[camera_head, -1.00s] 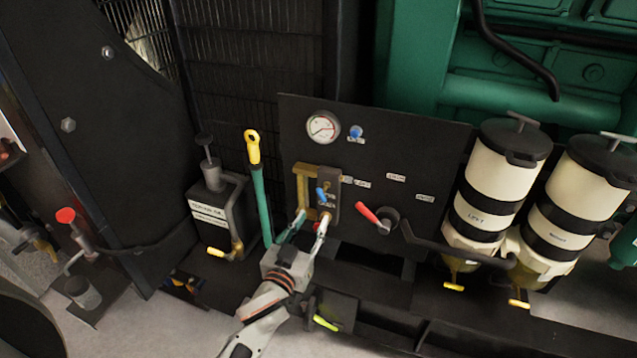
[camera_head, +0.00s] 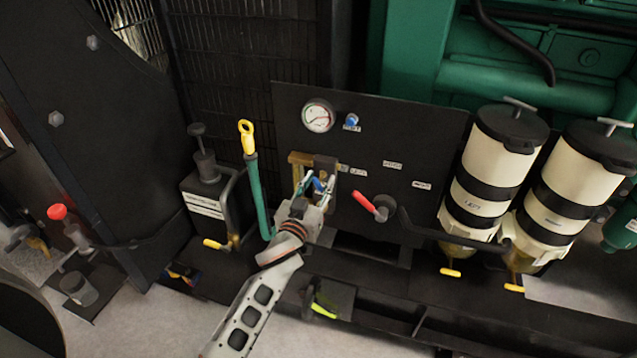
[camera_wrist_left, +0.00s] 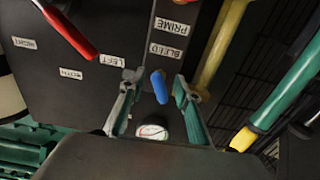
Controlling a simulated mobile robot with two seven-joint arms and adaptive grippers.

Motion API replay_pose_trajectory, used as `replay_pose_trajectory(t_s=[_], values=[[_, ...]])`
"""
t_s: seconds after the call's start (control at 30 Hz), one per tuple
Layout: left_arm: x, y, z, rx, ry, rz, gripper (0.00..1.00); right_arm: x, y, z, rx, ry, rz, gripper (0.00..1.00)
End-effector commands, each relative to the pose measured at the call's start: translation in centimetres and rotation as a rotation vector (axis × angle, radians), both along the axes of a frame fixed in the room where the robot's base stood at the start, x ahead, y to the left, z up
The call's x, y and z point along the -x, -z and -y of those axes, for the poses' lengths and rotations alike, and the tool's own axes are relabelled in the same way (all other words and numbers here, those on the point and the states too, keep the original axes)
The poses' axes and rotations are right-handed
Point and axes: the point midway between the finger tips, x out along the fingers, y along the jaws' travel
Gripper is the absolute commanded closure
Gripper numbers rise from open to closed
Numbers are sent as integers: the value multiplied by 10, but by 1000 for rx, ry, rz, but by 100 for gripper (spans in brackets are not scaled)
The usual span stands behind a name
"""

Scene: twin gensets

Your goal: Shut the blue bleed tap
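The blue bleed tap handle (camera_head: 318,184) is on the brass and dark valve block at the left of the black panel. It also shows in the left wrist view (camera_wrist_left: 160,86), beside the BLEED label (camera_wrist_left: 164,51). My left gripper (camera_head: 317,182) is at the tap, with a finger on each side of the blue handle. In the left wrist view the fingers (camera_wrist_left: 155,84) are apart, and gaps show between them and the handle. The tap's body is partly hidden by the gripper in the head view. My right gripper is not in view.
A red lever (camera_head: 370,207) is close right of the gripper. A yellow-topped green tube (camera_head: 254,180) stands close left. A gauge (camera_head: 318,116) and a blue knob (camera_head: 352,121) are above. Two cream filter canisters (camera_head: 490,155) are farther right.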

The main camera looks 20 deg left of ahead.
Motion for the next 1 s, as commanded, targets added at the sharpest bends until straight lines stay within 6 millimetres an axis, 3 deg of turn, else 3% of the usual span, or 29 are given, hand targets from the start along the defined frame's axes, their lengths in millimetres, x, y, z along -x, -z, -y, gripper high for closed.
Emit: replay_pose_trajectory(t_s=[0.2, 0.33, 0.37, 0.77, 1.0], values=[[0, 0, 0, 1, 0, 0, 67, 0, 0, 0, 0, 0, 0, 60], [0, 0, 0, 0, 0, 0, 98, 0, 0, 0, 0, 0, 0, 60], [0, 0, 0, 0, 0, 0, 100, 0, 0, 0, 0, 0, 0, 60], [0, 0, 0, -28, 0, 1, 100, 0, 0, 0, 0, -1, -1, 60], [0, -1, 0, -153, -1, 6, 100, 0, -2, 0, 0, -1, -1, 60]])
